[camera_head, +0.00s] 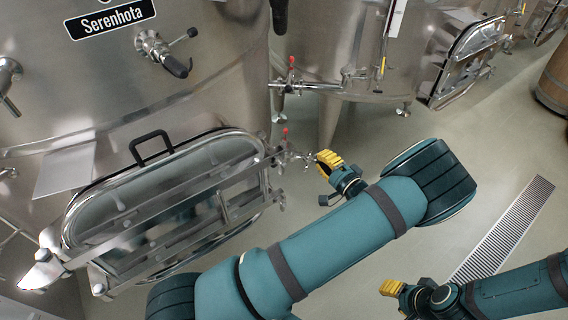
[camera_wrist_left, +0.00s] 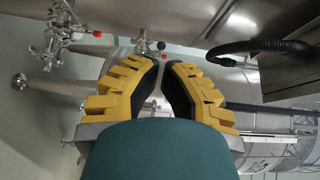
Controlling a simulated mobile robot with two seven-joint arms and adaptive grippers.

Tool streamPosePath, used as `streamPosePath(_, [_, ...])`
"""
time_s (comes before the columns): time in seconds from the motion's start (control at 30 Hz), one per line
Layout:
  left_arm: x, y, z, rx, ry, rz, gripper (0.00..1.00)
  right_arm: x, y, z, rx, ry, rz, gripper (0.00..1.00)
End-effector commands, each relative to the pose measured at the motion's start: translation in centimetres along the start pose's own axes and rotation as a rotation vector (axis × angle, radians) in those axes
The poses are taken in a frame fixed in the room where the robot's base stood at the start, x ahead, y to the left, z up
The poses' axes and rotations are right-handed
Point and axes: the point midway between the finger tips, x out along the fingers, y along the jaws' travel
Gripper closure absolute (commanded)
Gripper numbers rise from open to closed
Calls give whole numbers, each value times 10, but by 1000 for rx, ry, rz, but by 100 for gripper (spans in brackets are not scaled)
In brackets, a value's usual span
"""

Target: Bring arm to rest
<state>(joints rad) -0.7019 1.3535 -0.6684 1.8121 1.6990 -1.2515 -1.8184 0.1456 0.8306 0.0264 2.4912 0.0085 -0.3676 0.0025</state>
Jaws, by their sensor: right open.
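My left gripper (camera_head: 326,160), with yellow-padded fingers, is in mid-air at the centre of the head view. It is just right of the steel vat's lower valve with a red knob (camera_head: 285,133); I cannot tell how far apart they are. In the left wrist view its fingers (camera_wrist_left: 161,63) lean toward each other with a narrow gap at the tips and nothing seen between them. My right gripper (camera_head: 388,287) is low at the right, over the floor, open and with nothing seen in it. Its arm comes in from the lower right edge.
A large steel vat (camera_head: 90,95) labelled Serenhota stands at the left, with a hatch door (camera_head: 160,195) with a black handle (camera_head: 150,145). A second vat (camera_head: 335,45) is behind. A floor drain grate (camera_head: 505,230) lies at the right; the floor around it is clear. A barrel (camera_head: 555,80) stands far right.

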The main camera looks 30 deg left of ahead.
Motion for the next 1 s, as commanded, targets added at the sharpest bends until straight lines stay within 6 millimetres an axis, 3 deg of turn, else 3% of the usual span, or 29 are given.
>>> streamPosePath(0.2, [-10, 0, 0, 0, -1, 0, 100, -1, 0, 0, 0, 0, 0, 53])
streamPosePath(0.73, [-9, 2, 1, -2, 1, 5, 100, 1, -1, 0, -1, -1, 3, 53])
streamPosePath(0.87, [2, 30, 7, -51, 53, 104, 100, 6, 1, 1, 0, -1, 3, 53])
streamPosePath(1.0, [8, 88, 20, -179, 136, 363, 100, 15, 5, 3, -1, -4, 3, 53])
